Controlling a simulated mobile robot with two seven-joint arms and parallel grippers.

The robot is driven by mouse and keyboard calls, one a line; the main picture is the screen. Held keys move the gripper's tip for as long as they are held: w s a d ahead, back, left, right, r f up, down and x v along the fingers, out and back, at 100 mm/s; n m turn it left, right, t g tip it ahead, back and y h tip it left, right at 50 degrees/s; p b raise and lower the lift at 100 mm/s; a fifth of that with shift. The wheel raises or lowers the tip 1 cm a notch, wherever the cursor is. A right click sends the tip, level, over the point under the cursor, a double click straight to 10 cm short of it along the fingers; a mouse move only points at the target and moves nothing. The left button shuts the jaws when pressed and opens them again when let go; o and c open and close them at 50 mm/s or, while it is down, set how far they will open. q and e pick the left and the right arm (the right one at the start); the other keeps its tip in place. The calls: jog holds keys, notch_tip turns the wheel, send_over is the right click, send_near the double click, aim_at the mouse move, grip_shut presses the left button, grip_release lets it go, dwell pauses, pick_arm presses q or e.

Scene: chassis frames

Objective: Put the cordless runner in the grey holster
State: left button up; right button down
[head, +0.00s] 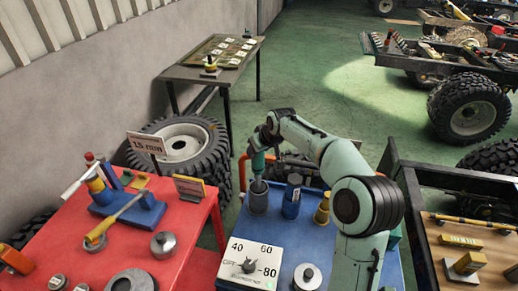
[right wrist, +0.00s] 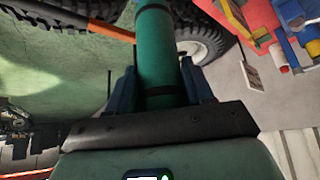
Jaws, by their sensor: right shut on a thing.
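The cordless runner is a dark green cylinder with black bands; it shows in the head view (head: 258,162) and the right wrist view (right wrist: 156,50). My right gripper (right wrist: 160,85) is shut on it, with blue fingers on both sides of its body. In the head view the runner hangs roughly upright, directly over the grey holster (head: 258,201), a dark grey cup on the blue cart top. Its lower end is at the holster's mouth; I cannot tell how far inside it is. The holster does not show in the right wrist view. My left gripper is not in view.
Right of the holster stand a blue holder (head: 291,205) and a yellow container (head: 322,210). A white dial panel (head: 250,263) lies in front. A red table (head: 190,215) with tools is on the left.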

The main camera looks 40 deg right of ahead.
jog(key=c, duration=0.8)
grip_release()
jog(key=shift+f, duration=0.15)
jog(key=shift+c, duration=0.2)
jog(key=o, duration=0.4)
jog(key=shift+s, duration=0.1)
jog(key=v, duration=1.2)
jog(key=shift+r+b, duration=0.3)
